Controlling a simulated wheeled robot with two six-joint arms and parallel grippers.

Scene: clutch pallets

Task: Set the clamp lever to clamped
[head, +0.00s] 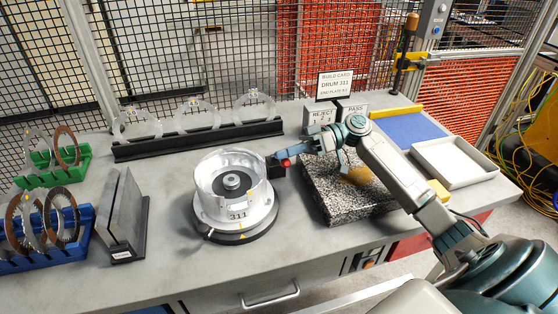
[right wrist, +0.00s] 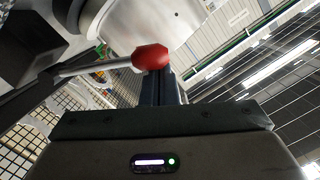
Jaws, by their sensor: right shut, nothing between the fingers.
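The clamp lever has a red knob (head: 285,163) and sits at the right side of the clear drum (head: 232,186) marked 311. In the right wrist view the red knob (right wrist: 151,57) ends a thin metal rod (right wrist: 95,67) coming from the left. My right gripper (head: 299,157) is shut and empty, its fingertips right at the knob. In the wrist view the closed fingers (right wrist: 160,88) are just below the knob and seem to touch it; exact contact is hard to tell. The lever's pivot is partly hidden. My left gripper is not in view.
A speckled stone block (head: 335,197) lies under my right arm. A white tray (head: 455,163) is at the right. A black rack (head: 180,143) with clear rings stands behind the drum. Green (head: 50,177) and blue (head: 40,258) racks are at the left. The front of the bench is clear.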

